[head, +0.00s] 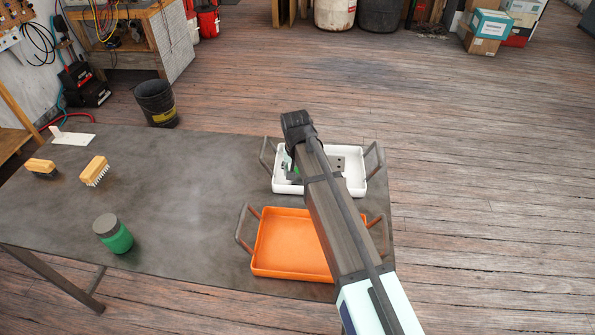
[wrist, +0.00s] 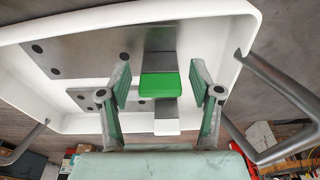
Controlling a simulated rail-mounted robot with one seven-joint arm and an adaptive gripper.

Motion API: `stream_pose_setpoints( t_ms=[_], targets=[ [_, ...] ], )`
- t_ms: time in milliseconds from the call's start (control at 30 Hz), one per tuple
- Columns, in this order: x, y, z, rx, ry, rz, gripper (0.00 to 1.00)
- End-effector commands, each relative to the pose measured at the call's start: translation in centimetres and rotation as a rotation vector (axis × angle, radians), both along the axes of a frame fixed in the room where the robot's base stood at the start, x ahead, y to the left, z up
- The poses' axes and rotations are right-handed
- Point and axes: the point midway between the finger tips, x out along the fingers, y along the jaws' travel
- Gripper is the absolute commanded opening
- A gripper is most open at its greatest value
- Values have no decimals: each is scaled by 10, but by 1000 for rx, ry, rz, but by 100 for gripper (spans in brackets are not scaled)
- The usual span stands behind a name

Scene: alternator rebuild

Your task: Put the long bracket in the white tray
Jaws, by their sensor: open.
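The white tray (head: 361,186) stands at the right end of the table, and its wall fills much of the wrist view (wrist: 215,12). Grey metal with dark holes, which looks like the long bracket (head: 338,164), lies in it; the wrist view shows a large holed plate (wrist: 85,52) and a smaller holed strip. I cannot tell whether these are one piece. My gripper (wrist: 160,75) is open over the tray, its green-padded fingers wide apart. A grey bar with a green band (wrist: 160,86) shows between them, touching neither finger. My arm hides part of the tray in the head view.
An orange tray (head: 285,245) stands in front of the white one, partly behind my arm. Two brushes (head: 95,170) (head: 40,168), a green jar (head: 113,234) and a white angled piece (head: 73,138) are at the left. The table's middle is clear. Metal handles (head: 374,160) rise beside the white tray.

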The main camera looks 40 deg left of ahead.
Motion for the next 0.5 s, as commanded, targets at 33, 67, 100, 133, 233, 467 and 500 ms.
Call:
stream_pose_setpoints(
  t_ms=[33, 67, 100, 133, 233, 467, 500],
  targets=[
    [0, 0, 2, 0, 0, 0, 64],
    [0, 0, 3, 0, 0, 0, 64],
    [0, 0, 5, 0, -1, 0, 64],
    [-1, 0, 6, 1, 0, 0, 64],
    [-2, -1, 16, 0, -1, 0, 64],
    [-7, -3, 55, 2, -1, 0, 64],
    [-8, -4, 62, 4, -3, 0, 64]
  ],
)
